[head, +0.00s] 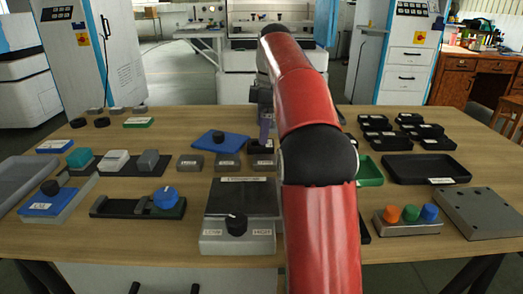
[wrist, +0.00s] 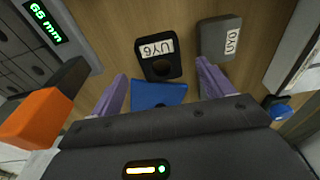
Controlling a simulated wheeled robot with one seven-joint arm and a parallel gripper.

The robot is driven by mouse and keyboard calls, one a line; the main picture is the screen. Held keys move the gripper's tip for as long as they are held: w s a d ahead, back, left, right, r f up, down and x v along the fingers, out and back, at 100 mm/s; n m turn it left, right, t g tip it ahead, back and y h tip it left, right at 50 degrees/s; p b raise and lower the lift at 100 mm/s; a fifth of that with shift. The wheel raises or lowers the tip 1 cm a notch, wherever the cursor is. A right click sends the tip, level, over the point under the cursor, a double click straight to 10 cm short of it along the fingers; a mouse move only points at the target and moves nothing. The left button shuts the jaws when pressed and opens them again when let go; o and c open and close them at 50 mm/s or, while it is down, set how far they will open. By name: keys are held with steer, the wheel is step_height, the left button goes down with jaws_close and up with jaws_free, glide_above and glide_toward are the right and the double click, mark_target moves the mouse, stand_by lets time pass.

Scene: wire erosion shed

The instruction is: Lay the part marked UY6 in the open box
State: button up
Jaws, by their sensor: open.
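The part marked UY6 (wrist: 157,66) is a black block with a white label and a round dark recess. In the wrist view it lies just beyond my fingertips, apart from them. I cannot tell whether this is the task's box.
A grey block marked UY0 (wrist: 222,39) lies beside UY6. A blue plate with a black knob (head: 207,142) lies close behind the row. A control box (head: 238,240) stands in front. A black tray (head: 427,170) and several small black boxes are at the right.

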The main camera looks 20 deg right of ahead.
steer(key=f, duration=0.2)
steer(key=f+b, duration=0.1)
steer(key=f, duration=0.1)
steer(key=shift+a, duration=0.25)
steer(key=shift+w, duration=0.1)
steer(key=shift+r, duration=0.1)
steer(key=c, duration=1.6)
